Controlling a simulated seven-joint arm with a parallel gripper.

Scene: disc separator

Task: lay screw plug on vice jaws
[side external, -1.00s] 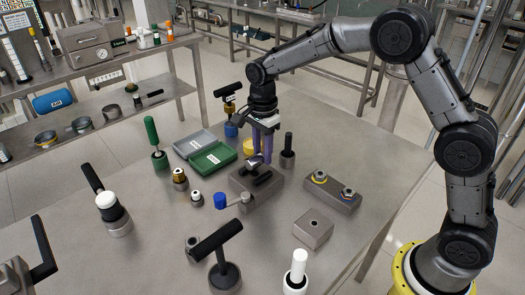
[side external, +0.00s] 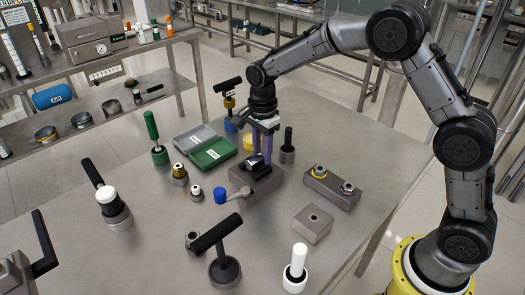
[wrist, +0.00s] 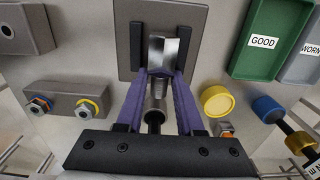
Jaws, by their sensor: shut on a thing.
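My gripper (wrist: 161,78) has purple fingers shut on the screw plug (wrist: 163,55), a shiny metal piece. In the wrist view the plug is between the two dark vice jaws (wrist: 135,48), over the grey vice body (wrist: 165,14). In the side view my gripper (side external: 261,163) is low over the vice (side external: 262,190), which has a blue-ended handle (side external: 220,196). The fingers partly hide the plug there. I cannot tell whether the plug touches the jaws.
Behind the vice are the green GOOD tray (side external: 213,153), a grey tray (side external: 194,138) and a yellow round part (side external: 249,143). A black-handled gauge (side external: 288,147) stands close right of my gripper. A block with two nuts (side external: 332,190) is farther right.

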